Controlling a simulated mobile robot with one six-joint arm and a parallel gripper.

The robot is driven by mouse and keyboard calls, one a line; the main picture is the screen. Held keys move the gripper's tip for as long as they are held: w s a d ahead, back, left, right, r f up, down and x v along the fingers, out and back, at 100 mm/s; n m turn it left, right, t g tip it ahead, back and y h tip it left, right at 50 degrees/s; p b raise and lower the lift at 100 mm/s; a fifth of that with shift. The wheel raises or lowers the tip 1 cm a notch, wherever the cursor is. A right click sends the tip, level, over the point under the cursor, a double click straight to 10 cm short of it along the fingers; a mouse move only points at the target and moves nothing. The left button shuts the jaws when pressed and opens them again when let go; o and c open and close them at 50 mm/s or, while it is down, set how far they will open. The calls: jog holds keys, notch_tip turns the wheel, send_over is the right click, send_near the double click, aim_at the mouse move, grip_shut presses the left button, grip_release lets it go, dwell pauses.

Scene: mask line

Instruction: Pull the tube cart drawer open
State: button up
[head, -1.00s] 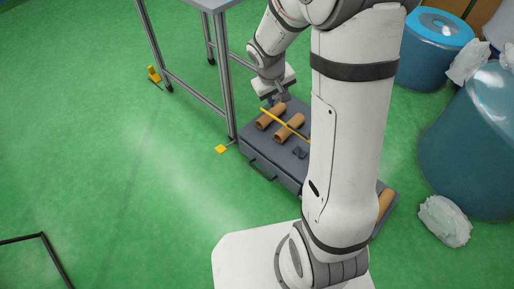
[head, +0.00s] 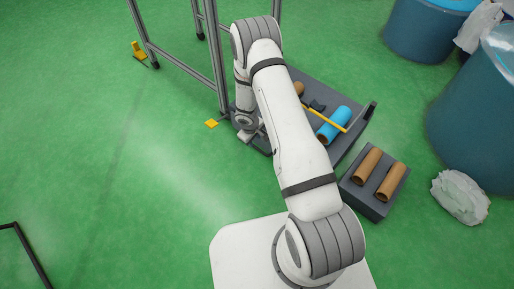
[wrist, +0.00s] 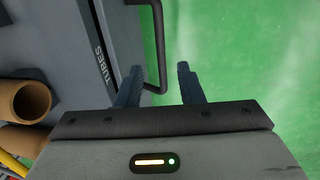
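The grey tube cart (head: 345,143) stands on the green floor, partly hidden behind my arm in the head view. In the wrist view its drawer front (wrist: 121,45) bears the word TUBES, and a dark bar handle (wrist: 161,45) sticks out from it. My gripper (wrist: 158,84) is open. Its two dark fingers appear on either side of the handle's near end; I cannot tell whether they touch it. In the head view the gripper is low at the cart's left side, its fingertips hidden. I cannot tell whether the drawer is fully closed.
Brown tubes (wrist: 25,100), a blue tube (head: 334,123) and a yellow rod (head: 322,118) lie on the cart. A grey box (head: 355,195) with brown tubes stands nearby. Metal frame legs (head: 215,65) rise behind my gripper. Blue bins (head: 475,130) are at right.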

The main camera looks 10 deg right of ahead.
aim_at(257, 148)
jog(key=f, duration=0.2)
jog(key=f+b, duration=0.1)
jog(key=f, duration=0.1)
jog(key=d+f+b, duration=0.1)
jog(key=f, duration=0.1)
jog(key=shift+w+f, duration=0.3)
jog(key=shift+w, duration=0.05)
jog(key=shift+c, duration=0.5)
grip_shut()
jog(key=shift+d, duration=0.2)
jog(key=shift+s+a+r, duration=0.1)
